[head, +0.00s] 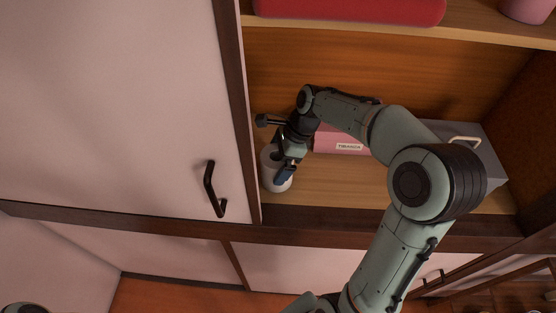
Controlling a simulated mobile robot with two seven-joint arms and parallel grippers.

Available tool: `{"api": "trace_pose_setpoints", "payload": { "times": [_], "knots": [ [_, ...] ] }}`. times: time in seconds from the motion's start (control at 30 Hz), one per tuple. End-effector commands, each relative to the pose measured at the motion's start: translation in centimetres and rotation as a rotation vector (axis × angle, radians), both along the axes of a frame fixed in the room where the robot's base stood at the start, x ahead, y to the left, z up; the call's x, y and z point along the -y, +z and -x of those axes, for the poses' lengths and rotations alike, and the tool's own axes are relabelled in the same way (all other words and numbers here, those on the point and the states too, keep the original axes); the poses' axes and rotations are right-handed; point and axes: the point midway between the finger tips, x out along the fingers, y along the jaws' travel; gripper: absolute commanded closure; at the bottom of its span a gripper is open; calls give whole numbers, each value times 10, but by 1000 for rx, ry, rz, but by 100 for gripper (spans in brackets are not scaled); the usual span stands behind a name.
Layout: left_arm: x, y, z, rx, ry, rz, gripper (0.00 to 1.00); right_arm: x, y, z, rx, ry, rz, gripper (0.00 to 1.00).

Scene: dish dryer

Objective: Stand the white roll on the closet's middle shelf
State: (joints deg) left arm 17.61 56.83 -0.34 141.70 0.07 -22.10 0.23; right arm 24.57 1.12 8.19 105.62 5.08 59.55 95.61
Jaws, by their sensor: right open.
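The white roll (275,183) stands upright on the closet's shelf (335,188), near its left front corner beside the closed door. This shelf lies below the one that bears a red thing. My right gripper (282,163) is at the roll's upper right side, with one dark finger in front of its wall. It is open, and the arm partly covers the roll's top. I cannot tell whether the fingers touch the roll. My left gripper is out of view.
A pink box (341,139) and a grey box with a handle (469,145) stand behind my right arm on the same shelf. A red thing (350,10) lies on the shelf above. A white door (120,100) with a dark handle (213,190) borders the opening on the left.

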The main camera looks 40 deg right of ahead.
Motion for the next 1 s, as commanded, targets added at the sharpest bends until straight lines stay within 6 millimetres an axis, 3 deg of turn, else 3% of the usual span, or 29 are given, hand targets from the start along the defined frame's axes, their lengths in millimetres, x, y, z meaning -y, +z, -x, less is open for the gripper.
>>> {"api": "trace_pose_setpoints", "payload": {
  "times": [0.43, 1.0],
  "knots": [
    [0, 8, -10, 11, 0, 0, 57, 23, 64, 10, 6, -1, 2, 0],
    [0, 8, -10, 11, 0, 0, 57, 25, 69, 13, 2, -1, 1, 0]
  ]
}}
